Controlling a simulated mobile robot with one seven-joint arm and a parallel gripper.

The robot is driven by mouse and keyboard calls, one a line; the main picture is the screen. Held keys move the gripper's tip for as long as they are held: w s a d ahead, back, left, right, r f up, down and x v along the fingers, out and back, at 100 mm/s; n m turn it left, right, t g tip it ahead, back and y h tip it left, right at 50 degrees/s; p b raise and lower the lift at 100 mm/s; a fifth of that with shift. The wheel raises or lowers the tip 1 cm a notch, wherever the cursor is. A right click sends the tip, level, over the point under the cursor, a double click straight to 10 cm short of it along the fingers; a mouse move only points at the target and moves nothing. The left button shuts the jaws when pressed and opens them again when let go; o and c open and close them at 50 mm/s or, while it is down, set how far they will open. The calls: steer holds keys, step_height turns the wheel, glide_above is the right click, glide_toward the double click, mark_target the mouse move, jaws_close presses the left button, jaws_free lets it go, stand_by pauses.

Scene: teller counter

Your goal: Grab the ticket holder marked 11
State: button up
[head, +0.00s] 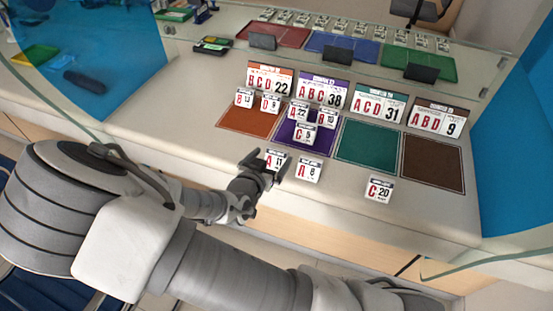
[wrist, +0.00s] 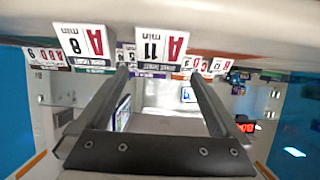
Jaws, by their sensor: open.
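The ticket holder marked A 11 (head: 276,157) is a small white card stand at the counter's front, below the purple mat. In the wrist view the same holder (wrist: 160,46) appears upside down, straight ahead between the fingertips. My gripper (head: 264,168) is open right in front of it, and its fingers partly cover the holder's lower part in the head view. In the wrist view the fingers of my gripper (wrist: 158,72) are spread and empty. I cannot tell whether the tips reach past the card's edges.
A holder marked A 8 (head: 309,170) stands close to the right, and C 20 (head: 379,188) farther right. Several holders stand on the orange mat (head: 233,116) and purple mat (head: 291,139). The green mat (head: 368,147) and brown mat (head: 433,163) are bare.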

mark_target(277, 153)
steer(key=x, duration=0.4)
steer(key=shift+w+d+f+b, duration=0.2)
steer(key=shift+f+b, duration=0.1)
steer(key=shift+b, duration=0.1)
steer(key=c, duration=1.2)
